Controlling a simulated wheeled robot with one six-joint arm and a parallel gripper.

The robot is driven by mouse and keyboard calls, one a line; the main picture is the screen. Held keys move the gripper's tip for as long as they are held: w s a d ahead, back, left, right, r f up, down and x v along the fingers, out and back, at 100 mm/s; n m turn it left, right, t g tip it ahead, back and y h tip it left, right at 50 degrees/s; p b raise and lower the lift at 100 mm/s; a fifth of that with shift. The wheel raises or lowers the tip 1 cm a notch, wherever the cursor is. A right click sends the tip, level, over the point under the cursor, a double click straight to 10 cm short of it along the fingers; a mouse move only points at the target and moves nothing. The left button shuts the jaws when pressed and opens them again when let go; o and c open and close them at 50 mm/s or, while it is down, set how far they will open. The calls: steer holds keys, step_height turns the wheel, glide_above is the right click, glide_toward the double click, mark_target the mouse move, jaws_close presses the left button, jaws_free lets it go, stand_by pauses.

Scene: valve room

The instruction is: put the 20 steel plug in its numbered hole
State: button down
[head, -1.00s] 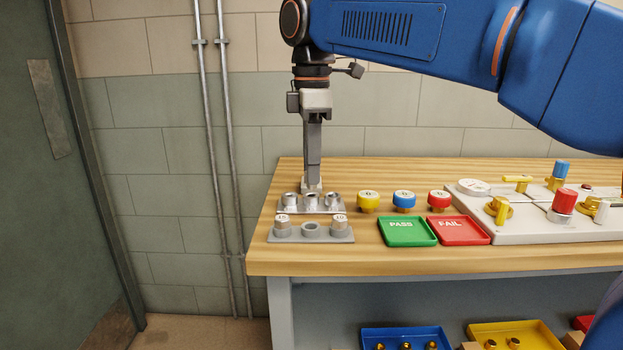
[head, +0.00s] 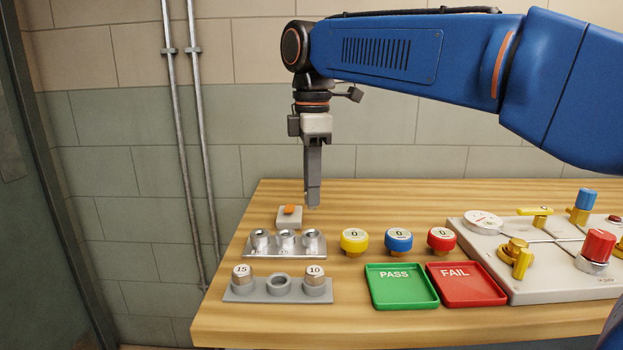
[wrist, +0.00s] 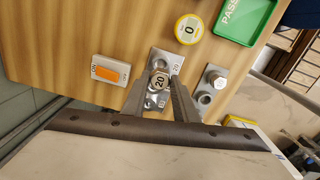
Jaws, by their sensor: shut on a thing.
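My gripper (head: 312,198) points straight down above the bench, behind the right end of the steel plate in the head view. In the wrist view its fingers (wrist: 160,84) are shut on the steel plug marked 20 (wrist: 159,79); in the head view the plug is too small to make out. The steel plate (head: 284,254) has three raised round holes with no plugs standing in them. In the wrist view the plate (wrist: 168,57) lies below the held plug, which hides part of it; a label 20 shows near its upper end.
The grey holder (head: 240,294) in front carries plugs 15 (head: 241,276) and 10 (head: 315,278) with an empty ring between. An orange-topped switch box (head: 289,216) stands behind the plate. Yellow (head: 354,241), blue and red knobs, PASS (head: 400,288) and FAIL trays and a valve board lie right.

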mark_target(312, 209)
steer(key=shift+f, duration=2.35)
steer(key=shift+f, duration=1.1)
stand_by(1.4)
steer(key=c, duration=1.3)
jaws_free()
steer(key=shift+c, duration=0.2)
steer(key=shift+r, duration=0.15)
steer(key=shift+r, duration=3.85)
